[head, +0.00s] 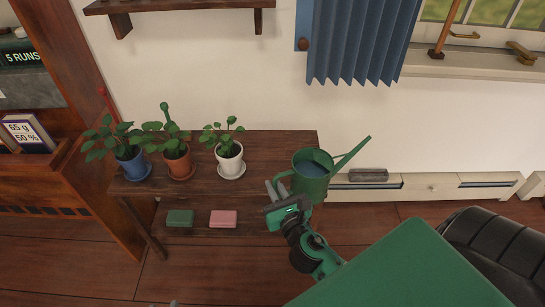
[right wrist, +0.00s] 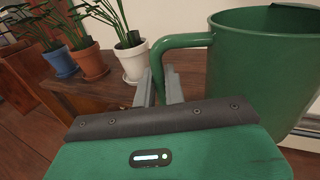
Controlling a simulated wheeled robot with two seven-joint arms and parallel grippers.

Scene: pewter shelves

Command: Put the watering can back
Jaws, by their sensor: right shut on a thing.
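The green watering can (head: 311,186) is at the right end of the dark wooden plant bench (head: 262,150), upright, its spout pointing right and up. I cannot tell whether its base touches the bench. Its inside looks grey-blue in the head view. My right gripper (head: 276,190) is shut on the can's handle, on its left side. In the right wrist view, the can (right wrist: 262,70) fills the right side, and the fingers (right wrist: 160,88) of my right gripper close around the lower handle. My left gripper is not in view.
Blue (head: 133,166), terracotta (head: 179,164) and white (head: 230,160) plant pots stand left of the can on the bench. A green box (head: 180,218) and a pink box (head: 223,218) lie on its lower shelf. A wall shelf (head: 185,5) hangs above. A curtain (head: 357,40) hangs at the window.

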